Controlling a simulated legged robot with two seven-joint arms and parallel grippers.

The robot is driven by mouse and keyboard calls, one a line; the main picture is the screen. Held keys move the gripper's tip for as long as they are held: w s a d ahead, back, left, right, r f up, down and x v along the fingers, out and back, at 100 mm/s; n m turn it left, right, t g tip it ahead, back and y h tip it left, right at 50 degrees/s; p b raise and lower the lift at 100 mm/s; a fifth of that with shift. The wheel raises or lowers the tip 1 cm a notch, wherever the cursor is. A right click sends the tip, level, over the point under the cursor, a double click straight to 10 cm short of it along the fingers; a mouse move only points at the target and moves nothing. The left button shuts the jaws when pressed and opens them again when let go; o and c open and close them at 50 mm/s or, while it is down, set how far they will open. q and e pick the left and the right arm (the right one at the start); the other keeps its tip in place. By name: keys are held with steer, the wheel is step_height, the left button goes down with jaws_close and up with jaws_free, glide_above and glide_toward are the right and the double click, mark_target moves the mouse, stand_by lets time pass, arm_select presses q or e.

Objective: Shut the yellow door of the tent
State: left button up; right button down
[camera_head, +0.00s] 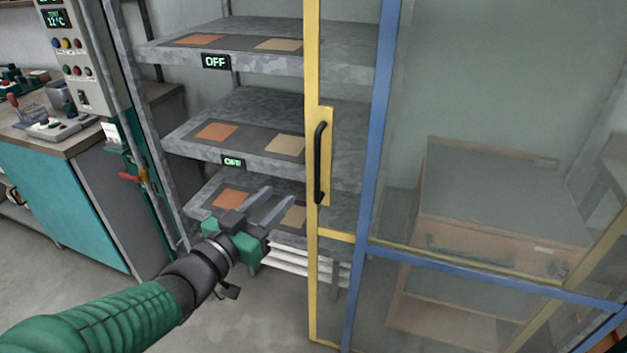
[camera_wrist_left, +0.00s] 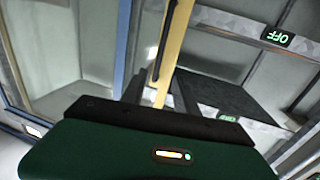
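The yellow door (camera_head: 313,250) of the tent stands open, its upright yellow edge beside the blue tent frame (camera_head: 372,180). A black vertical handle (camera_head: 320,163) is on this edge. The yellow edge (camera_wrist_left: 173,50) and the handle (camera_wrist_left: 155,68) also show in the left wrist view. The clear panels show the room behind them. My left gripper (camera_head: 279,198) is to the left of the door edge and lower than most of the handle. Its two grey fingers are apart with nothing seen between them. My right gripper is not in view.
Grey shelves (camera_head: 262,105) with orange and tan pads and OFF displays (camera_head: 215,62) stand left of the door edge. A control panel (camera_head: 75,55) and a teal workbench (camera_head: 62,205) are further left. A brown cabinet (camera_head: 480,215) shows through the clear panel at right.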

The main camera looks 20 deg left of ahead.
mark_target(315, 160)
arm_select(q)
steer(key=p+x, duration=0.6)
steer(key=x, duration=1.1)
steer(key=shift+s, duration=0.1)
steer(key=shift+r, duration=0.1)
jaws_close()
stand_by(0.6)
